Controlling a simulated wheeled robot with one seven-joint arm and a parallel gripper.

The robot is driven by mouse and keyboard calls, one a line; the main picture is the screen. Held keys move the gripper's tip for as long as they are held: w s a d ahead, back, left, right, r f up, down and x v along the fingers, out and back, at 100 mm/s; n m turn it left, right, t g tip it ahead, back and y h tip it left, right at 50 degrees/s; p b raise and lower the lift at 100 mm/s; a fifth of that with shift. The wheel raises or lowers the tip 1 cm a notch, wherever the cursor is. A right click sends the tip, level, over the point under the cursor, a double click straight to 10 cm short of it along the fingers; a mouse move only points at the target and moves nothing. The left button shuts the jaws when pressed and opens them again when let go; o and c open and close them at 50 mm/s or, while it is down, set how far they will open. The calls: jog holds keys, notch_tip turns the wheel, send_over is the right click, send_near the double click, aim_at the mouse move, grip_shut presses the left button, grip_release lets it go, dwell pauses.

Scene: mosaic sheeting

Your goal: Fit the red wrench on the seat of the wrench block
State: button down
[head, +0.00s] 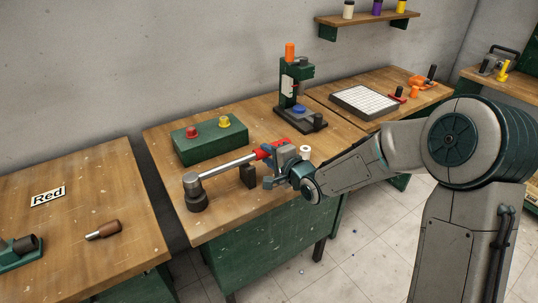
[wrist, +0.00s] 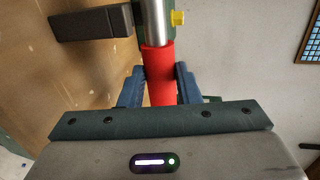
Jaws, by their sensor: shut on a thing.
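The red wrench has a red handle (head: 270,150), a long metal shaft (head: 228,166) and a grey round head (head: 192,182). My gripper (head: 276,165) is shut on the red handle, seen between the blue fingers in the wrist view (wrist: 160,75). The wrench lies about level. Its head appears over or on a dark round post (head: 198,203) at the table's front left; I cannot tell if it is seated. A dark upright block (head: 248,175) stands below the shaft near the handle and also shows in the wrist view (wrist: 90,25). Whether the shaft touches it is unclear.
A green box (head: 211,140) with a red and a yellow button stands behind the wrench. A green press (head: 296,95) stands at the back right. A white gridded tray (head: 365,101) lies farther right.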

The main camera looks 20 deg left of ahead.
jog(key=shift+f+b, duration=0.5)
jog(key=shift+f, duration=0.15)
jog(key=c, duration=1)
grip_release()
jog(key=shift+f, duration=0.2)
jog(key=v, duration=1.4)
jog(key=shift+p, duration=0.4)
jog(key=shift+w+r, duration=0.1)
